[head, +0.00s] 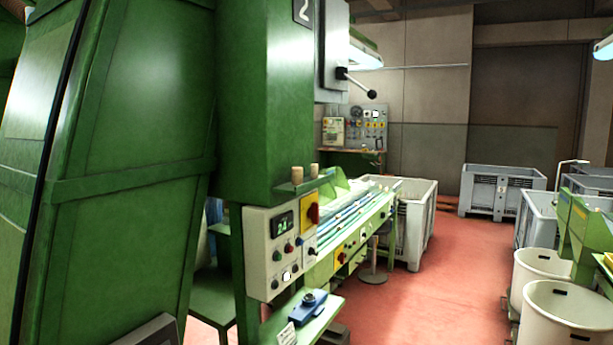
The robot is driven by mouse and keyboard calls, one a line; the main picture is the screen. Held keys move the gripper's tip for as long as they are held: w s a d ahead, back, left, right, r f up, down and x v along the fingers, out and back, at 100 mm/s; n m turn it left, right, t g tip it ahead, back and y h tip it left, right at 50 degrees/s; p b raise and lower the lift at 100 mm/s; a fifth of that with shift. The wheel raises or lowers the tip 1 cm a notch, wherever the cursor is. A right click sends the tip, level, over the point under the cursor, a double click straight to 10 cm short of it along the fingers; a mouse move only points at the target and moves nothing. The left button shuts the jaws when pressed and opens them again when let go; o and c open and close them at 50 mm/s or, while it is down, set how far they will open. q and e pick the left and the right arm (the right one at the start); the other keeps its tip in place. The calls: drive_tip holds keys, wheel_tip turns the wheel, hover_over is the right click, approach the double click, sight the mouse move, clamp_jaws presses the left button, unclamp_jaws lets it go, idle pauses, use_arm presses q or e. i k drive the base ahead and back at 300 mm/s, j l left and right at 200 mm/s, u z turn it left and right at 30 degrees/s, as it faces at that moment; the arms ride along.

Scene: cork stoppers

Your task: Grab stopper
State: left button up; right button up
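Two small tan cork stoppers stand upright on a small green shelf (303,184) on the front of the green machine. The left stopper (297,175) is a little nearer, and the right stopper (314,170) is just beside it. Neither of my grippers shows in the head view, so their distance from the stoppers cannot be seen.
A control box (272,250) with a display and knobs is below the shelf. The large green machine (110,170) fills the left. A grey crate (415,235) stands behind the green conveyor. White bins (568,318) line the right. The red floor (455,290) between is clear.

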sight(296, 171)
drive_tip(key=u, duration=0.4)
drive_tip(key=i+l+u, duration=0.15)
drive_tip(key=l+u, duration=0.15)
drive_tip(key=u, duration=0.15)
drive_tip(key=i+l+u, duration=0.1)
drive_tip(key=l+u, duration=0.6)
drive_tip(key=u, duration=0.25)
drive_tip(key=l+u, duration=0.45)
drive_tip(key=j, duration=0.05)
